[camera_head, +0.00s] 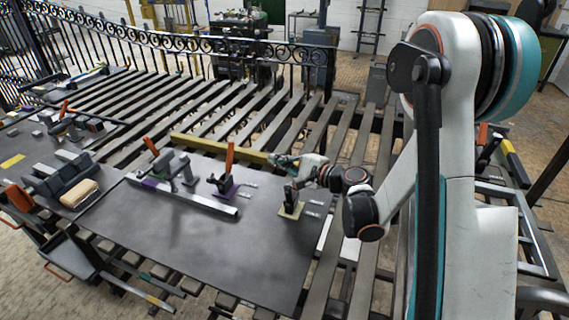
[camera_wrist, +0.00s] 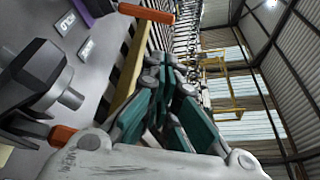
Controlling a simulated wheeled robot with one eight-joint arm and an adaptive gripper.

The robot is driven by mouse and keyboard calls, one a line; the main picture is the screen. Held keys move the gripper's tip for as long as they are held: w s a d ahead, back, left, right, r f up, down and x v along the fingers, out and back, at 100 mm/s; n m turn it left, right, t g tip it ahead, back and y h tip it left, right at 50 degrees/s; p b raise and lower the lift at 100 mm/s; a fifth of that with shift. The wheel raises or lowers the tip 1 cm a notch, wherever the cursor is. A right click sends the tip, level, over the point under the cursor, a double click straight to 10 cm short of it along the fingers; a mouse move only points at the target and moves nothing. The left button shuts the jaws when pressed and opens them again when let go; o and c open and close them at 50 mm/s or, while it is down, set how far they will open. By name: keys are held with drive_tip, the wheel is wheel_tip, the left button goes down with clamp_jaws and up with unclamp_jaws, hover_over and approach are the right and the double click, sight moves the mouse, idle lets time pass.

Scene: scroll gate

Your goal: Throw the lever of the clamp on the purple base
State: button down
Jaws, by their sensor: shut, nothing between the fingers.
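The clamp on the purple base (camera_head: 225,191) stands near the middle of the dark plate in the head view. Its orange lever (camera_head: 229,156) points up. In the wrist view the purple base (camera_wrist: 97,8) is cut off at the top left, and an orange lever (camera_wrist: 146,13) lies across the top. My gripper (camera_head: 272,159) is shut and empty, to the right of the orange lever and apart from it. In the wrist view its teal fingers (camera_wrist: 168,66) are together.
A dark clamp on a beige base (camera_head: 291,211) stands just below my gripper. To the left, a clamp with a red-orange handle (camera_head: 151,146) stands by a long metal bar (camera_head: 190,199), with some purple beneath. A yellow bar (camera_head: 215,148) runs behind. The plate's front (camera_head: 200,245) is clear.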

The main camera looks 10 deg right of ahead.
sight(230, 157)
drive_tip(key=b+x, duration=0.3)
drive_tip(key=x, duration=1.1)
drive_tip(key=shift+w+a, duration=0.3)
drive_tip(key=shift+r, duration=0.1)
